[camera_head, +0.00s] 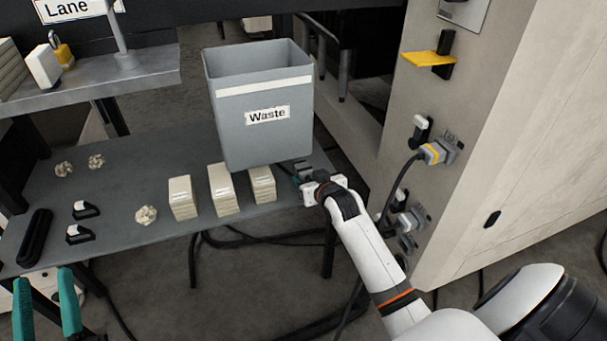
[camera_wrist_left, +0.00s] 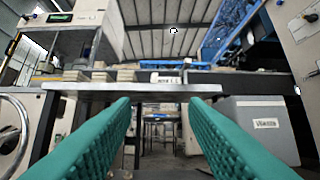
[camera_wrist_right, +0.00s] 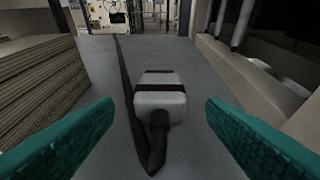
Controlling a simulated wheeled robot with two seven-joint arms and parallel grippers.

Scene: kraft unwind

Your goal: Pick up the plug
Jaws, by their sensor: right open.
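A grey plug (camera_wrist_right: 160,98) with dark bands and a black cable lies on the grey table (camera_wrist_right: 215,80) in the right wrist view. My right gripper (camera_wrist_right: 161,104) is open, with one green finger on each side of the plug and a gap to both. In the head view my right gripper (camera_head: 296,181) is at the right end of the table, beside the waste bin; the plug is mostly hidden there. My left gripper (camera_head: 43,276) is open and empty at the lower left, in front of the table. Its spread fingers also show in the left wrist view (camera_wrist_left: 160,105).
The grey waste bin (camera_head: 262,140) stands behind my right gripper. Paper stacks (camera_head: 223,190) stand left of it. A cabinet (camera_head: 460,200) at right carries a yellow-and-grey connector (camera_head: 433,153) and a yellow lever (camera_head: 428,58). Crumpled balls (camera_head: 146,215) and black-and-white tools (camera_head: 80,234) lie at left.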

